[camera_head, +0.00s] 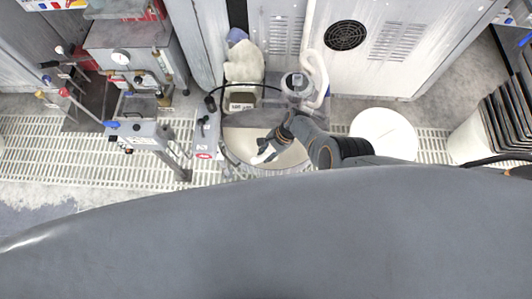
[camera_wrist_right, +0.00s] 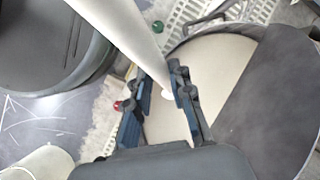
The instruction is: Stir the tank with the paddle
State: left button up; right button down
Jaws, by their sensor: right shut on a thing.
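The tank (camera_head: 288,159) is a round vessel with a smooth beige surface inside, in the middle of the head view. It also shows in the right wrist view (camera_wrist_right: 212,60), where a grey panel covers its right part. My right gripper (camera_head: 267,151) is over the tank in the head view. In the wrist view its dark blue fingers (camera_wrist_right: 170,92) are shut on the paddle, a white shaft (camera_wrist_right: 122,28) coming from the upper left. Whether the paddle's lower end is in the tank's contents cannot be told. My left gripper is not in view.
A grey box (camera_head: 206,135) with a red label stands at the tank's left. A white round lid or bucket (camera_head: 384,132) is to the right. A valve stand (camera_head: 140,130) is at the left. White cabinets (camera_head: 375,45) close off the back. Slatted grating covers the floor.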

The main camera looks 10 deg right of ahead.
notch_tip(320, 180, up, 16)
jog(key=p, duration=1.5)
jog(key=shift+f, duration=0.1)
